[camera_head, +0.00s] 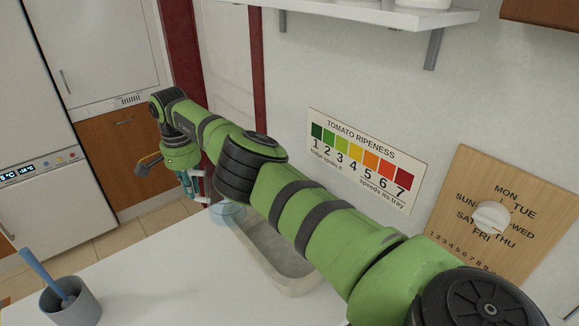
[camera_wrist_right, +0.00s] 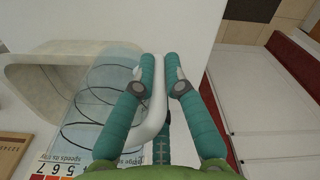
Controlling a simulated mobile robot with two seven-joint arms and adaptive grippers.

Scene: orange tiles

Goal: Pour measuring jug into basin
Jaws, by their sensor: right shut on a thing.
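The measuring jug (camera_wrist_right: 97,100) is clear pale blue with dark rings and a white handle (camera_wrist_right: 158,105). My right gripper (camera_wrist_right: 160,70) is shut on that handle in the right wrist view. In the head view the right gripper (camera_head: 201,192) is beyond my arm, with the jug (camera_head: 228,213) beside it at the far left end of the basin. The basin (camera_head: 291,289) is a pale, long tub on the white table, partly hidden by my arm. In the wrist view the basin (camera_wrist_right: 40,73) lies left of the jug, overlapped by it. The jug's exact tilt and contents cannot be told. My left gripper is not in view.
A grey cup (camera_head: 76,308) with a blue-handled tool stands at the table's front left. The white table (camera_head: 150,270) is clear between cup and basin. A wall with a ripeness chart (camera_head: 363,160) and a wooden dial board (camera_head: 500,210) stands behind. A shelf (camera_head: 375,12) hangs above.

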